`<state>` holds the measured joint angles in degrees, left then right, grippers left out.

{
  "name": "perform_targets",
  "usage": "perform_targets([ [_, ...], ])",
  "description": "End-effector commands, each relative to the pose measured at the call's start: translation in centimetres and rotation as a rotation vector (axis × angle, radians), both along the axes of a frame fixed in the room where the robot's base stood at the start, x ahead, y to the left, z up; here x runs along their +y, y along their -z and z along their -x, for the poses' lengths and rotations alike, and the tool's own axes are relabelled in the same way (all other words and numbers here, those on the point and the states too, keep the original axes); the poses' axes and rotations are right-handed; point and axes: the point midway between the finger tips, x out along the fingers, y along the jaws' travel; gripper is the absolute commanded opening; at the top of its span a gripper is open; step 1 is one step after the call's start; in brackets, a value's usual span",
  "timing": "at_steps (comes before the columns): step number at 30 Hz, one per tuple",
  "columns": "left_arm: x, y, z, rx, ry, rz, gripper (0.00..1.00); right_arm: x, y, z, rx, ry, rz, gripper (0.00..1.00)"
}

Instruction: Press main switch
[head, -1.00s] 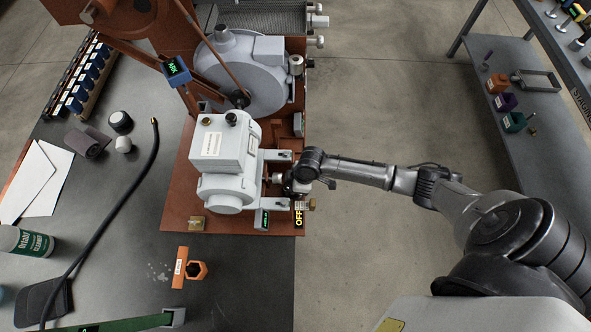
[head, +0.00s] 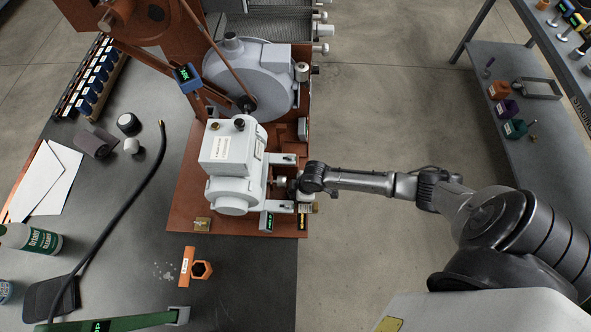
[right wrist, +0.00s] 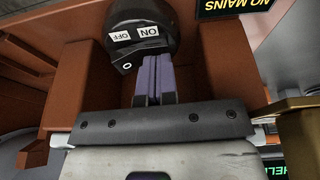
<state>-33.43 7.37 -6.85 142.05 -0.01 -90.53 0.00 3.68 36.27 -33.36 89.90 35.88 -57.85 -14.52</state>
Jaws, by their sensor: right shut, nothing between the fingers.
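The main switch (right wrist: 142,30) is a dark round housing with white ON and OFF labels, upside down at the top of the right wrist view. It sits in a red-brown recess. My right gripper (right wrist: 155,75) is shut and empty, its purple-grey fingers pointing at the switch just beside the labels. The fingertips are at or very near its face; I cannot tell whether they press it. In the head view the right gripper (head: 291,187) is at the right side of the roaster base, where my wrist hides the switch. My left gripper is not in view.
A display reading NO MAINS (right wrist: 237,5) is beside the switch. A brass-coloured part (right wrist: 300,120) is close to the right of my gripper. The white motor housing (head: 231,147) stands left of it. The floor to the right is clear up to a grey shelf (head: 530,110).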

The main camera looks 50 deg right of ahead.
Motion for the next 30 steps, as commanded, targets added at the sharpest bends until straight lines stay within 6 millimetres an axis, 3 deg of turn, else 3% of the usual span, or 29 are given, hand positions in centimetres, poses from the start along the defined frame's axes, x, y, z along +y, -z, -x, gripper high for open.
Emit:
perform_targets([
  [25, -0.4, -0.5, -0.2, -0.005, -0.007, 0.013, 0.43, -1.2, -0.5, -1.0, -0.001, 0.000, -0.001, 0.00],
  [30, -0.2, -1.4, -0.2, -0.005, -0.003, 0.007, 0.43, -1.1, -1.3, -1.0, -0.001, 0.001, -0.001, 0.00],
])
